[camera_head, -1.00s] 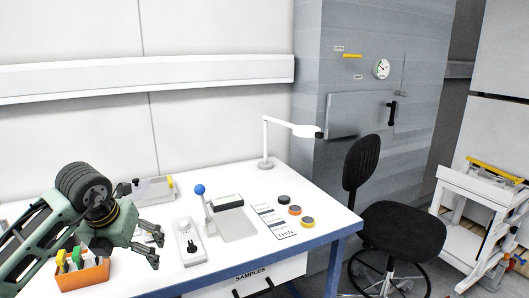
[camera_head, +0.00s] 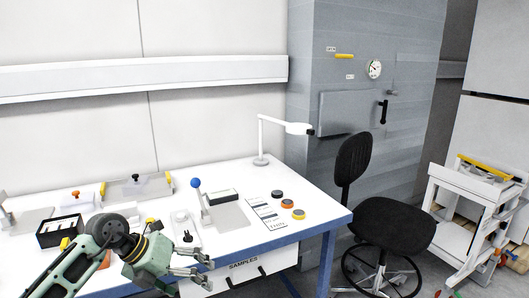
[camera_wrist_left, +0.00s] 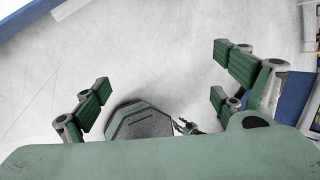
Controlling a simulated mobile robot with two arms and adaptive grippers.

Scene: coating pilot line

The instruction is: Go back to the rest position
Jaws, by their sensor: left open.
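My left gripper (camera_head: 203,268) is low in the head view, over the front edge of the white table (camera_head: 310,201). Its fingers point right and are spread apart with nothing between them. My right gripper does not show clearly in either view.
On the table are a blue-knobbed lever device (camera_head: 197,185), a small white device with a black knob (camera_head: 186,236), several round pucks (camera_head: 287,203) and a lamp (camera_head: 262,140). A black chair (camera_head: 390,225) stands right of the table. A white cart (camera_head: 465,210) is at far right.

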